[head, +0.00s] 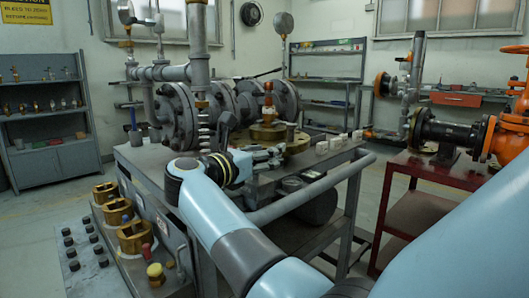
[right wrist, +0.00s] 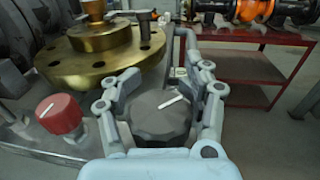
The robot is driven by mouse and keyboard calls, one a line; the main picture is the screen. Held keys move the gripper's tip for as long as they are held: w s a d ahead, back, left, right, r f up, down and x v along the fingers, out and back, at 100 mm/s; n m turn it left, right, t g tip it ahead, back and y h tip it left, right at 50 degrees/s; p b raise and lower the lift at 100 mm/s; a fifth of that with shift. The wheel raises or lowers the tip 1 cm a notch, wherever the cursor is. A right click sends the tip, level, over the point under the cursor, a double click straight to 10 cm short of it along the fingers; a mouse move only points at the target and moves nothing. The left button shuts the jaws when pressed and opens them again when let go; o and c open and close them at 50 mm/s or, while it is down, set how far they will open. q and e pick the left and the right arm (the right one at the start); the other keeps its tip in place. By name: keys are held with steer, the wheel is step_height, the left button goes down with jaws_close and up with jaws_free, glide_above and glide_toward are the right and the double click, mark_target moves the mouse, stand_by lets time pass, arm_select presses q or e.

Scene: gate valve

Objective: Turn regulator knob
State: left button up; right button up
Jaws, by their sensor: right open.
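A dark grey round knob (right wrist: 160,118) with a white line on top is in the middle of the right wrist view. My right gripper (right wrist: 166,84) is open, with one finger on each side of this knob. I cannot tell whether the fingers touch it. A red knob (right wrist: 60,113) with a white mark stands to the left, outside the fingers. In the head view my right gripper (head: 268,155) is over the workbench top beside the brass flange (head: 284,140), and the grey knob is hard to make out there. My left gripper is not in view.
The brass flange (right wrist: 105,45) is just beyond the left finger. A grey bench rail (head: 310,188) runs along the right side. Grey flanged pipework (head: 175,115) rises at the back left. A red cart (head: 420,210) with an orange-wheeled valve stands at right.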

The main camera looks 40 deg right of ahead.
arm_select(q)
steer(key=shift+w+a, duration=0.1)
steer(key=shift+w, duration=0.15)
arm_select(e)
step_height(320, 180, up, 10)
stand_by(0.3)
